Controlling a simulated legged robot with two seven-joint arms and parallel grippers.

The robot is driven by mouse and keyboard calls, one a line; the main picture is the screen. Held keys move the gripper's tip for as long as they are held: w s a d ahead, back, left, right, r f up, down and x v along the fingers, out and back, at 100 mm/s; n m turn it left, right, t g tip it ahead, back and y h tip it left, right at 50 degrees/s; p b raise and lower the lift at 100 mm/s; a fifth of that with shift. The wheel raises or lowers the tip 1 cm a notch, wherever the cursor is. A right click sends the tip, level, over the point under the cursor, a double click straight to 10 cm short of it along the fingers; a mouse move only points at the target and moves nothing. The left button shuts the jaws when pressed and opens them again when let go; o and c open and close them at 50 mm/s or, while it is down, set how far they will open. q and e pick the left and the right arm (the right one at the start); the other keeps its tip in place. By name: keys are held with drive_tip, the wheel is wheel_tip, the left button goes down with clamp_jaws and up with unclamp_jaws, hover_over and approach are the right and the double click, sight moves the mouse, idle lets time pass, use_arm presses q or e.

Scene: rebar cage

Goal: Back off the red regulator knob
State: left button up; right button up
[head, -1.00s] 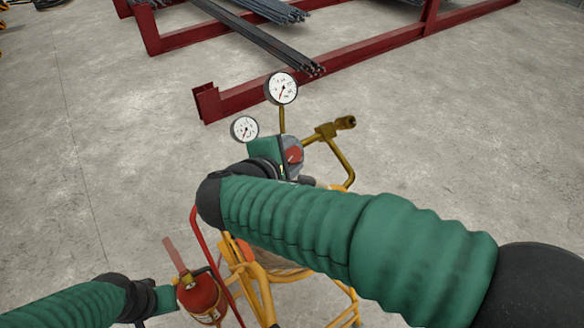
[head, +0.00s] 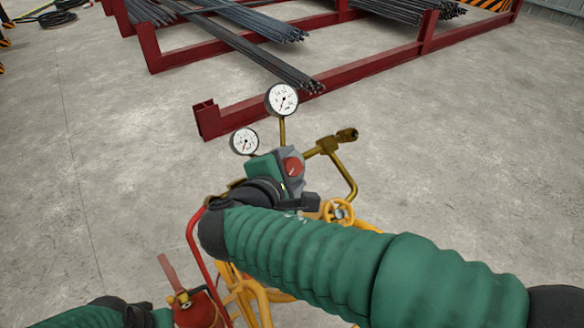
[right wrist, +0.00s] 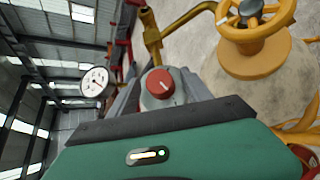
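The gripper's green body (head: 264,167) shows in the head view. My left gripper (head: 155,317) is at the bottom left edge, its fingers cut off from view.
The gauges (head: 282,99) (head: 244,141) stand on thin stems. A brass pipe fitting (head: 330,144) and a yellow handwheel (head: 338,211) lie right of the knob. A red extinguisher (head: 197,311) is below.

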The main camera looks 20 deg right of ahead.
drive_tip(key=p+v, duration=0.4)
drive_tip(key=v, duration=1.2)
drive_tip(key=shift+s+a, duration=0.25)
drive_tip(key=shift+a, duration=0.1)
